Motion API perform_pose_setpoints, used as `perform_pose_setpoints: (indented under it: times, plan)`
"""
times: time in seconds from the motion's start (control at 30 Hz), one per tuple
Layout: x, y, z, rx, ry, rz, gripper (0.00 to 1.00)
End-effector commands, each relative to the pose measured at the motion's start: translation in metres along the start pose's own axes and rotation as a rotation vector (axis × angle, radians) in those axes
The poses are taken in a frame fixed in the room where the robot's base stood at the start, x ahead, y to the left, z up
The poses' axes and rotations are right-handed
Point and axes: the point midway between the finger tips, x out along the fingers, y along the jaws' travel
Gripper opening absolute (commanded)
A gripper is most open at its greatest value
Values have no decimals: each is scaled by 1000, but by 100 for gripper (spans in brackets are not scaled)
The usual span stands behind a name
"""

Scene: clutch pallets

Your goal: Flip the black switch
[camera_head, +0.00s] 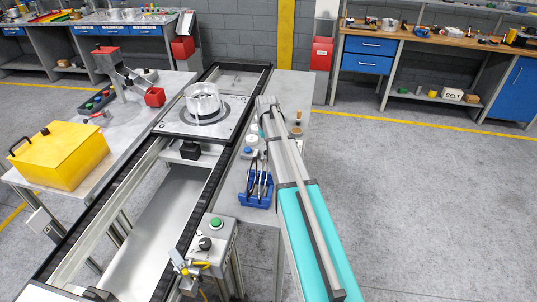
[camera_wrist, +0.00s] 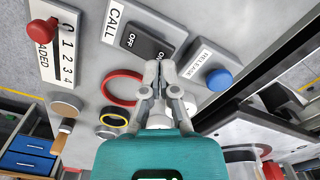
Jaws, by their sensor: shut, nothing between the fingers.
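The black switch (camera_wrist: 147,43) is a rocker marked ON and OFF, beside a CALL label on a grey panel in the wrist view. My gripper (camera_wrist: 158,66) is shut and empty, its fingertips just below the switch's lower edge in the picture. I cannot tell whether they touch it. In the head view my teal and grey arm reaches up the picture over the panel, and I cannot make out the switch or the fingertips there.
A blue button (camera_wrist: 219,79) with a RELEASE label sits right of the switch. A red-knobbed lever (camera_wrist: 42,31) with a numbered scale is at left. A red ring (camera_wrist: 121,88) lies close to my fingers. A metal cylinder (camera_head: 202,98) stands on the conveyor pallet.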

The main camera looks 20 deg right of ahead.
Motion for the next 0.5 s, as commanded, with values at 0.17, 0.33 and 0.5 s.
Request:
perform_pose_setpoints:
  times: [0.17,0.33,0.5]
  plan:
    - [2,0,0,0,0,0,0]
    - [4,0,0,0,0,0,0]
    - [6,0,0,0,0,0,0]
